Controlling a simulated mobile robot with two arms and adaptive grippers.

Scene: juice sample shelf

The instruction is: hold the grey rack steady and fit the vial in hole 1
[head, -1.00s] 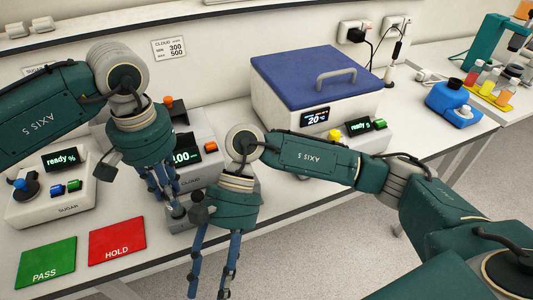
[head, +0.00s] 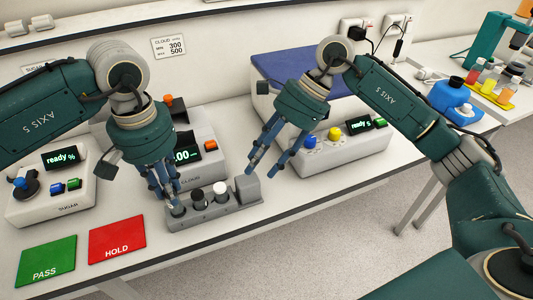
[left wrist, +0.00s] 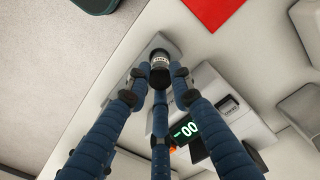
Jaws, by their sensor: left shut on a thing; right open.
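The grey rack (head: 215,215) lies near the bench's front edge, with a raised block at its right end. Two vials stand in it, one dark-topped (head: 198,198) and one white-topped (head: 220,191). My left gripper (head: 169,195) points down at the rack's left end and is shut on a vial. In the left wrist view this vial (left wrist: 160,62), with a pale label band, is between the fingertips, over the rack (left wrist: 157,44). The fingers hide how deep it sits.
Red HOLD (head: 117,241) and green PASS (head: 46,261) mats lie left of the rack. The cloud meter (head: 200,140) stands behind the rack, the sugar meter (head: 50,195) at left. A blue-lidded box (head: 275,68) stands behind my right gripper.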

